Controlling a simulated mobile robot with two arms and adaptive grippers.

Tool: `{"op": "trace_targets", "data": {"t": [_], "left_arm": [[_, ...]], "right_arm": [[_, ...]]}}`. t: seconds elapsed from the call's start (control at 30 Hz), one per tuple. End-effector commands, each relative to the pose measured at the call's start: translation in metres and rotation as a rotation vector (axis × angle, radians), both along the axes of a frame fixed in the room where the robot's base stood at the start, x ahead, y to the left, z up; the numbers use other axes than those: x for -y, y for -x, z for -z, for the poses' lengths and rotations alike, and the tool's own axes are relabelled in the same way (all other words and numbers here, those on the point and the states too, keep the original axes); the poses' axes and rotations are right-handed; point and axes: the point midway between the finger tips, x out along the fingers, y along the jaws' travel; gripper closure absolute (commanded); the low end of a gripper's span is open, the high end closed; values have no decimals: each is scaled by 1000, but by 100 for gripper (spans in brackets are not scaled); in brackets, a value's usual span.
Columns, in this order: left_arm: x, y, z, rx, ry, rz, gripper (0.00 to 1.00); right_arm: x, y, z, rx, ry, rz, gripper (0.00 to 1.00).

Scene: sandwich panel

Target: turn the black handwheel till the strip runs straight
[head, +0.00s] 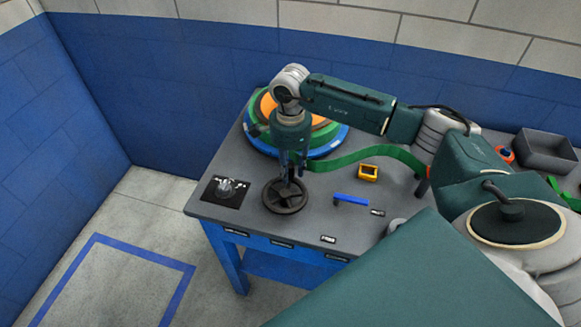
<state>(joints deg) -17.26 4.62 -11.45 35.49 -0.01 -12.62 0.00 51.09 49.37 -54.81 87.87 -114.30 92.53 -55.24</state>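The black handwheel (285,208) lies flat near the front left part of the grey-topped bench. My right gripper (289,180) points down over the wheel, with its fingers at the hub and spokes. I cannot tell whether they are shut on it or only touching. The green strip (365,154) leaves the coil at the back and runs right in a bowed curve, then passes behind my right arm. A further piece of green strip (562,193) shows at the far right. My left gripper is out of view.
A black panel with a silver knob (229,187) sits left of the wheel. The coil stack (334,143) stands behind my gripper. A yellow block (368,172) and a blue-handled tool (350,199) lie to the right. A grey bin (547,150) stands far right.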

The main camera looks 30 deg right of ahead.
Motion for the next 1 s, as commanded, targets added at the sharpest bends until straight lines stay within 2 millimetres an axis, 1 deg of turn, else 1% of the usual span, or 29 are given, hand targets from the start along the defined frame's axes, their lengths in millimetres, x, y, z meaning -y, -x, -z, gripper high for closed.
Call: {"op": "trace_targets", "data": {"t": [0.03,0.07,0.1,0.13,0.37,0.57,0.77,1.0], "left_arm": [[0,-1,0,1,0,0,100],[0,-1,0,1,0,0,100],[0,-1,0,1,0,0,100],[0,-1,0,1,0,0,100],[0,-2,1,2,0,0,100],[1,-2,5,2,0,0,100],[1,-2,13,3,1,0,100],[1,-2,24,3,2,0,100]], "right_arm": [[0,0,0,0,0,0,83],[0,0,0,0,0,0,89],[0,0,0,0,0,0,97],[0,0,0,0,0,0,100],[0,0,0,1,0,6,100],[3,2,0,1,1,60,100],[7,8,1,1,1,186,100],[13,21,2,-1,4,405,100]]}}
